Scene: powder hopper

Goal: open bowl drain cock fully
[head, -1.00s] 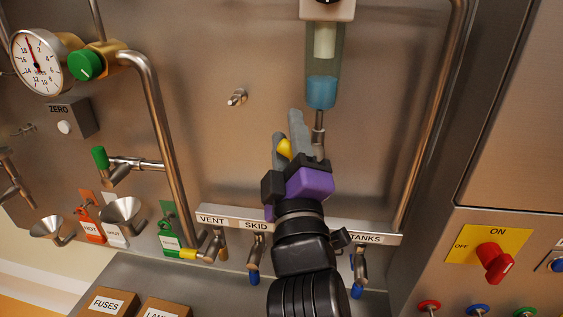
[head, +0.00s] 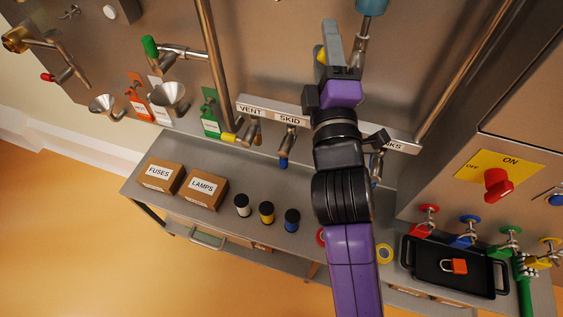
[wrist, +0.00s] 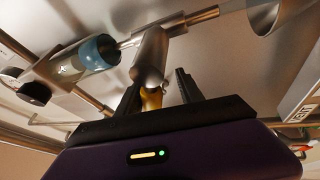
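The bowl drain cock is a steel valve body (wrist: 152,58) below the blue-bottomed bowl (wrist: 97,54), with a yellow handle (wrist: 151,97). In the head view the blue bowl end (head: 372,6) is cut off at the top edge, and a bit of the yellow handle (head: 320,56) shows beside my fingers. My gripper (wrist: 160,92) is at the cock in the wrist view, its two dark fingers apart with the yellow handle between them. The handle is nearer the left finger, with a gap to the right finger. My gripper (head: 332,50) partly hides the cock in the head view.
A labelled rail (head: 270,116) with small blue-tipped cocks runs below my gripper. A steel pipe (head: 216,65) stands to the left. A bench (head: 190,215) below carries boxes, spools and a black tray (head: 480,285). A red switch (head: 497,182) is at the right.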

